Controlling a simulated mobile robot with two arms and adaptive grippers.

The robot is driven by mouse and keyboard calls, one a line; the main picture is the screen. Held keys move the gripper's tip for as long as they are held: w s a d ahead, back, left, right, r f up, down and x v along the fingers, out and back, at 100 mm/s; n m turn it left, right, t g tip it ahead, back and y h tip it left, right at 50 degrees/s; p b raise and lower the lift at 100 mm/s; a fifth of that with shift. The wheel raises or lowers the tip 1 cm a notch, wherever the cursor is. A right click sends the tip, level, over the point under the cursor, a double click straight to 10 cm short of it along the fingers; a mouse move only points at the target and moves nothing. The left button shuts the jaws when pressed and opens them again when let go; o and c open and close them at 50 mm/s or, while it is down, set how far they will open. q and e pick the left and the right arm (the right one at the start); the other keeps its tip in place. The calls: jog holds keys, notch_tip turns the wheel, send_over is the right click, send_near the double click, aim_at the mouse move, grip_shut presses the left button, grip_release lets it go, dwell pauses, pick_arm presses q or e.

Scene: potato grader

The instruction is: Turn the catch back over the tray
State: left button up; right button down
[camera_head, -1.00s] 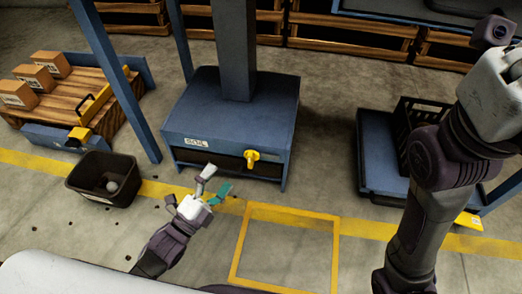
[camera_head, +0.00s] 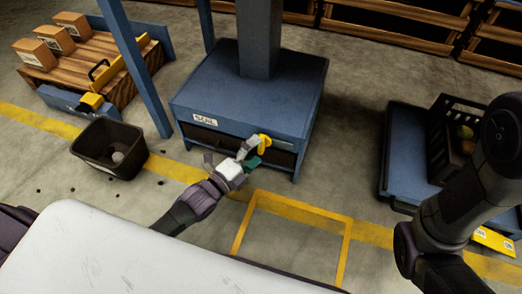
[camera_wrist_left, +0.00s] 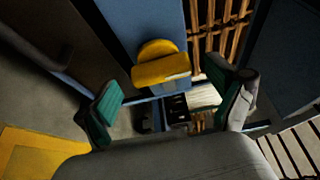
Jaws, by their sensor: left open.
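The yellow catch (camera_head: 265,144) is on the front of the blue box marked SOIL (camera_head: 205,120). It stands out roughly upright, above the dark front of the tray space (camera_head: 284,158). My left gripper (camera_head: 252,155) is open, its fingertips close to the catch and partly overlapping it in the head view. In the left wrist view the catch (camera_wrist_left: 160,68) lies ahead, above the gap between the two teal-padded fingers (camera_wrist_left: 170,98). Contact cannot be told. My right arm shows at the right, but its gripper is out of view.
A dark bin (camera_head: 92,162) with a round pale object stands on the floor at the left. A wooden table (camera_head: 100,80) with boxes is behind it. A black crate (camera_head: 437,140) sits on a blue platform (camera_head: 400,165) at the right. A yellow-outlined floor square (camera_head: 300,206) is clear.

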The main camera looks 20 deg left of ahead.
pick_arm(q)
jog(key=shift+b+x, duration=0.35)
jog(key=shift+x, duration=0.85)
